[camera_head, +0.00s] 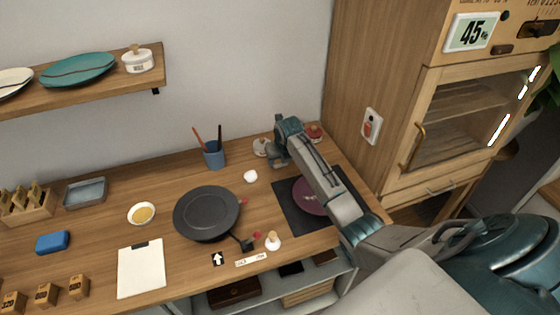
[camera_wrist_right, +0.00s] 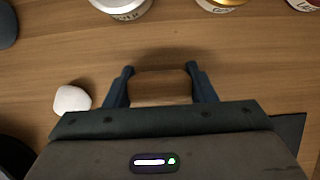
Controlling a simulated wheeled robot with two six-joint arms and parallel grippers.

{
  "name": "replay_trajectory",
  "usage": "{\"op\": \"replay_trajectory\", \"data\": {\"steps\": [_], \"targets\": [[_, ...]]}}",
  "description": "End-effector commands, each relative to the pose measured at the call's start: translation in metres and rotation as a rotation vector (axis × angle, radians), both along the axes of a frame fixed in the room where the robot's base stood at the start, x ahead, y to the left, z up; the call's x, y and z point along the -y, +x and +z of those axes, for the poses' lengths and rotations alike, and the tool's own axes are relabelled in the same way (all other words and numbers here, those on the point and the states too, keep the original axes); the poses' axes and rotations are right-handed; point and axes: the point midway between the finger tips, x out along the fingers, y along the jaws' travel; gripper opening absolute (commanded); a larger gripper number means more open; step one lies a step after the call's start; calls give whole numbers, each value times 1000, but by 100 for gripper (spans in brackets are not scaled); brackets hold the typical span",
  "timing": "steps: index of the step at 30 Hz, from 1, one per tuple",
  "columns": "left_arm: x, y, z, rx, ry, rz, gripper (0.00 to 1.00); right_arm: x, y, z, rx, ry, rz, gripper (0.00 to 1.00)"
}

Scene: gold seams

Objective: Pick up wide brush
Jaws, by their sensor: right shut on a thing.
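My right gripper (camera_head: 277,157) is low over the back of the wooden worktop, beside the small jars. In the right wrist view its two dark fingers (camera_wrist_right: 160,72) stand apart, with a wide wood-brown thing (camera_wrist_right: 160,88) between them. It blends with the worktop and no bristles show; it looks like the wide brush, but I cannot be sure. In the head view the gripper and arm hide it. A blue cup (camera_head: 214,158) with a red and a dark handle stands left of the gripper. My left gripper is not in view.
Jars (camera_head: 260,147) stand close by the gripper. A white lump (camera_head: 250,176) lies in front; it also shows in the wrist view (camera_wrist_right: 72,100). A black pan (camera_head: 206,212), a yellow-filled bowl (camera_head: 142,213) and a dark mat (camera_head: 290,212) take up the middle. A cabinet (camera_head: 430,130) rises right.

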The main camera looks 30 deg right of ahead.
Motion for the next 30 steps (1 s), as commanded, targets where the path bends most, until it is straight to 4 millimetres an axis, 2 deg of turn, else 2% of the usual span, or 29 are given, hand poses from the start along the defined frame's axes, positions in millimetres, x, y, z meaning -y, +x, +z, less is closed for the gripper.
{"op": "replay_trajectory", "data": {"steps": [6, 21, 25, 30], "targets": [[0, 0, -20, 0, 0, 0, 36, 1, 1, 26, 7, -3, 1, 28], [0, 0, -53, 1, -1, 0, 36, -106, -64, 36, 3, 4, 2, 28], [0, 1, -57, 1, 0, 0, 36, -124, -75, 40, 2, 3, 2, 28], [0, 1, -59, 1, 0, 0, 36, -135, -83, 42, 0, 1, 0, 28]]}}
